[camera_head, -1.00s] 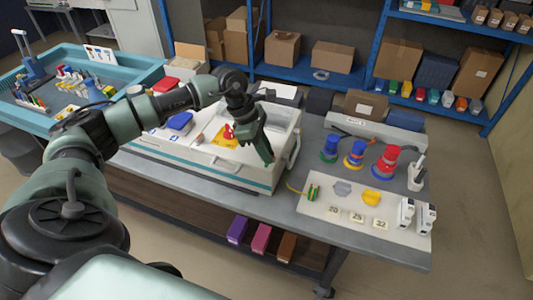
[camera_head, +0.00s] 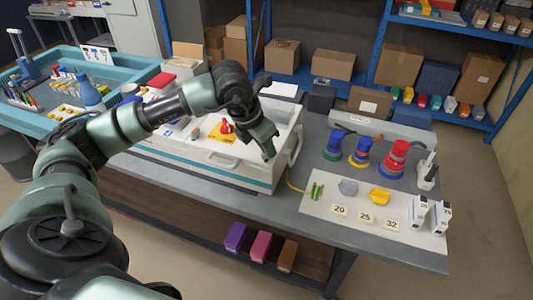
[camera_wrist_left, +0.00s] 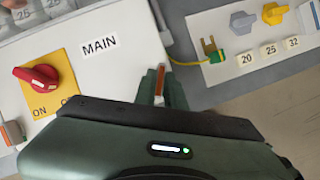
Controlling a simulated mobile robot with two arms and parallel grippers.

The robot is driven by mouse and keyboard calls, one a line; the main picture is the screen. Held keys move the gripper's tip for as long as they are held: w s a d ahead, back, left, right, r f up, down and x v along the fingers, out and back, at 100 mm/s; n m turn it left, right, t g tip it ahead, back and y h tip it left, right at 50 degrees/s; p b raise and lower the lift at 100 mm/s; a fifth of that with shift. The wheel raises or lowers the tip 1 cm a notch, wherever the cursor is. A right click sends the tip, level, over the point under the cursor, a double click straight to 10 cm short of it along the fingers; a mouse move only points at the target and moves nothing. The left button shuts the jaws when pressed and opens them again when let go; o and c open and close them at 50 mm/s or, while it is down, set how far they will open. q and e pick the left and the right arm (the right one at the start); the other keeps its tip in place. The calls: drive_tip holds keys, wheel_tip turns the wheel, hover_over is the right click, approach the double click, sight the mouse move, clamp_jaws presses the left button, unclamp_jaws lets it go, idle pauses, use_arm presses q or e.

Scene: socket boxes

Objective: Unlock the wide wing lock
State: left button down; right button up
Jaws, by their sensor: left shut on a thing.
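The white box (camera_head: 190,167) with a teal stripe stands on the grey bench, and a pale handle (camera_head: 295,147) is on its right end. My left gripper (camera_head: 268,152) is at the box's front right corner. In the left wrist view its fingers (camera_wrist_left: 160,88) are shut on a small orange-tipped, pale piece (camera_wrist_left: 160,72) beside the box's edge. The fingers hide most of this piece, so I cannot tell whether it is the wide wing lock. A similar orange-topped grey piece (camera_wrist_left: 11,132) shows at the left edge. My right gripper is not in view.
A red rotary switch (camera_wrist_left: 36,76) on a yellow plate is on the box top near a MAIN label (camera_wrist_left: 100,46). To the right, a white board (camera_head: 323,208) holds a grey knob (camera_head: 348,187) and a yellow knob (camera_head: 380,196). Coloured plugs (camera_head: 362,150) stand behind.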

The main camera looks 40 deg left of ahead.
use_arm(q)
drive_tip(key=n+y+b, duration=0.1)
drive_tip(key=n, duration=0.1)
drive_tip(key=shift+d+f+n+b, duration=0.1)
drive_tip(key=shift+d+n+b, duration=0.05)
drive_tip(key=shift+n+b, duration=0.25)
drive_tip(key=shift+n+y+b, duration=0.6)
drive_tip(key=shift+n, duration=0.8)
drive_tip(key=c, duration=1.5)
unclamp_jaws()
drive_tip(key=v, duration=0.8)
drive_tip(key=shift+b, duration=0.35)
